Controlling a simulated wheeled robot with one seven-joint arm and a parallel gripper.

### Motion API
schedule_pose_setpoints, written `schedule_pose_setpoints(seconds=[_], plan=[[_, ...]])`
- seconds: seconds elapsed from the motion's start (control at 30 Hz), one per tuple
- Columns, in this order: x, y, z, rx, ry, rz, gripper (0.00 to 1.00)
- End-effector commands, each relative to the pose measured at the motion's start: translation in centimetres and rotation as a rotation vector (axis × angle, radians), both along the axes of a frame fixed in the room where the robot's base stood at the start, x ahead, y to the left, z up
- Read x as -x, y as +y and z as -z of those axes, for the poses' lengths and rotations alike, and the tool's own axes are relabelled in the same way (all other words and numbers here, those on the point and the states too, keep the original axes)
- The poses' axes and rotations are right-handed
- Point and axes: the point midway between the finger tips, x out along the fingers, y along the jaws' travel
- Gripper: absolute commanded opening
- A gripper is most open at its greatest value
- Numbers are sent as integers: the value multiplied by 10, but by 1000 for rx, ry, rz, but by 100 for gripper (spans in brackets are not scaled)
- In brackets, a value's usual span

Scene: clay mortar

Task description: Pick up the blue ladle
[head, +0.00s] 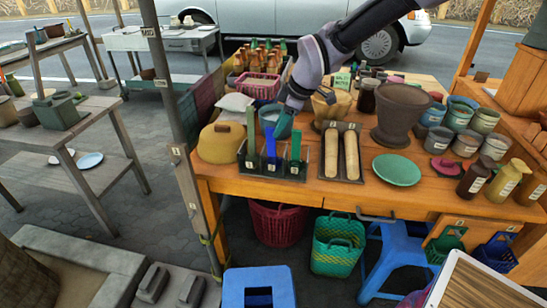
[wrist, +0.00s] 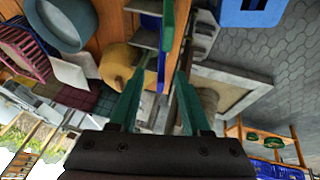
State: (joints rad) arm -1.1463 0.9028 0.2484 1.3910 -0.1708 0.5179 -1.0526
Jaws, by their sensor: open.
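The blue ladle's handle (head: 271,142) stands upright in a dark holder (head: 271,172) at the front left of the wooden table. A green handle (head: 252,125) stands to its left and another green handle (head: 296,144) to its right. My gripper (head: 282,126) is above and behind the holder, with teal fingers pointing down. I cannot tell the exact gap to the blue handle. The ladle's lower end is hidden in the holder.
A yellow lidded pot (head: 220,145) stands left of the holder, and a tray with two rolls (head: 341,155) stands right of it. A green plate (head: 397,169) and large brown pot (head: 401,112) are farther right. A metal post (head: 168,95) rises at the left.

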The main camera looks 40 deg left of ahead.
Motion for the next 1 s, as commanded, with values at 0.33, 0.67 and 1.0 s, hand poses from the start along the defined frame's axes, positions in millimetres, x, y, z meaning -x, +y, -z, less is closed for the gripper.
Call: schedule_pose_setpoints(seconds=[0.33,0.67,1.0], plan=[[2,19,42,1,1,3,48],[6,36,80,2,1,3,48],[6,41,90,0,0,4,48]])
